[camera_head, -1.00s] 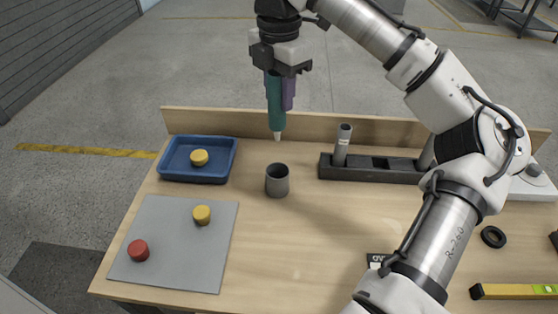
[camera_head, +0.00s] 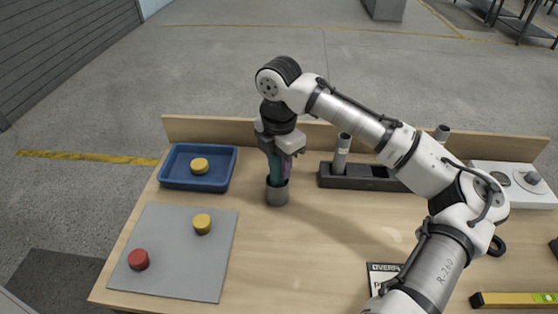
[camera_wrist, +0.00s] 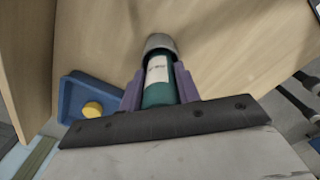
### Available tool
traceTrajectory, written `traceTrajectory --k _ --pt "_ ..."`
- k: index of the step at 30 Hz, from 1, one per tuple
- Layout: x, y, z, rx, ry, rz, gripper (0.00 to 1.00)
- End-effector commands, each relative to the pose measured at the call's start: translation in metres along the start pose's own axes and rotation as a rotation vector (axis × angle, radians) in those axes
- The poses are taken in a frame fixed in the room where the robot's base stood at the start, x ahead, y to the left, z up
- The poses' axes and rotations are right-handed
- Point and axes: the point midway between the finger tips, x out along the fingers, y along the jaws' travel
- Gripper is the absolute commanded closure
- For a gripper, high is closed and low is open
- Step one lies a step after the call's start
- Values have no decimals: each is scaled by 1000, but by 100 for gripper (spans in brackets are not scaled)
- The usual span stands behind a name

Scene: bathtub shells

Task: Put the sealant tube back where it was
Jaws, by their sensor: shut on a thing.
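The sealant tube is teal with a white label. In the head view the tube (camera_head: 275,167) points down with its lower end inside the grey cup (camera_head: 277,195), which hides its tip. My gripper (camera_head: 279,172) is just above the cup and is shut on the tube. In the wrist view the tube (camera_wrist: 158,80) lies between the purple fingers of my gripper (camera_wrist: 160,92), and the cup's rim (camera_wrist: 160,41) surrounds its far end. I cannot tell whether the tube touches the cup's bottom.
A blue tray (camera_head: 170,174) with a yellow cylinder stands left of the cup. A grey mat (camera_head: 165,270) carries a yellow and a red cylinder. A dark rack (camera_head: 328,180) with grey tubes is to the right. A white device (camera_head: 512,190) stands at the far right.

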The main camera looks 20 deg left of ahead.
Motion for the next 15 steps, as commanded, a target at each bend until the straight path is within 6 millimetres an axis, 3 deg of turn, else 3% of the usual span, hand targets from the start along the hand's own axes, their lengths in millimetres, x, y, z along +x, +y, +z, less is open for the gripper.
traceTrajectory --k 8,9,13,15 --pt "2 0 0 -1 1 1 91" --pt "2 0 0 -1 0 1 64" --pt "1 0 0 -1 0 1 47" --pt "1 0 0 -1 0 1 46"
